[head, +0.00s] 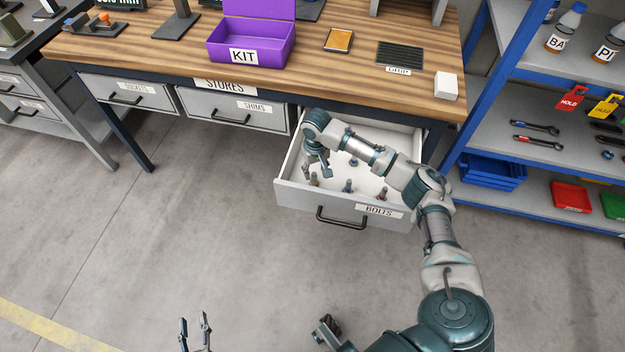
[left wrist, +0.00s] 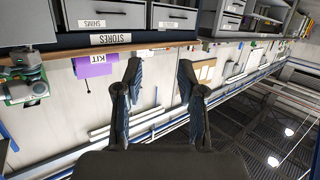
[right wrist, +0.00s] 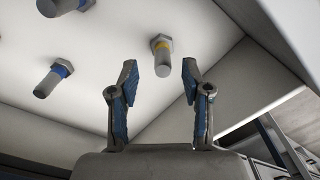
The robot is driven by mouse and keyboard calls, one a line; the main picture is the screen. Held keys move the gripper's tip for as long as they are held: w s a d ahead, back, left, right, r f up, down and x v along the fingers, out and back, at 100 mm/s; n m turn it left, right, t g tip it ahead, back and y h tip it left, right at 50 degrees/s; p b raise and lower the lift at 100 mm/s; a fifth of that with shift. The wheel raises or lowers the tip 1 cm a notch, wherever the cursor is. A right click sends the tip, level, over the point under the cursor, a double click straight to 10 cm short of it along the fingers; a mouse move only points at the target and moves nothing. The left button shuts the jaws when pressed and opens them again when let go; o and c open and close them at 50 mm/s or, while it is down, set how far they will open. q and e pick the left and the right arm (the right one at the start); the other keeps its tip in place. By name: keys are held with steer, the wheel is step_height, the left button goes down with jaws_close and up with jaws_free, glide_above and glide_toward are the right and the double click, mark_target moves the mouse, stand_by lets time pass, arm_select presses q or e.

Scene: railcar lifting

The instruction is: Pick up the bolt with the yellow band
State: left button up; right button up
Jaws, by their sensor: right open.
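The bolt with the yellow band (right wrist: 161,50) stands in the open drawer labelled BOLTS (head: 290,193). In the right wrist view it is grey with a hex head, and it appears beyond and between my fingertips. My right gripper (right wrist: 160,75) is open and empty; in the head view it (head: 318,170) hangs inside the left part of the drawer, close to a bolt (head: 314,180). My left gripper (head: 194,325) is open and empty, low over the floor at the bottom of the head view; its open fingers also show in the left wrist view (left wrist: 159,75).
Other bolts with blue bands (right wrist: 52,80) stand nearby in the drawer, one more (head: 348,186) near its front wall. The wooden bench (head: 150,45) overhangs the drawer and carries a purple KIT box (head: 250,40). A blue shelf rack (head: 490,90) stands to the right. The floor in front is clear.

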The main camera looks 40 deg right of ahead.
mark_target(315, 183)
step_height(315, 183, down, 5)
steer(key=shift+a+r+b, duration=0.1)
steer(key=shift+b, duration=1.05)
steer(key=shift+f, duration=0.2)
arm_select(q)
steer(key=r+t, duration=0.1)
steer(key=r, duration=0.1)
steer(key=r+t, duration=0.2)
steer(key=w+d+r+t+h, duration=0.1)
steer(key=shift+r+t, duration=0.4)
arm_select(e)
jaws_close()
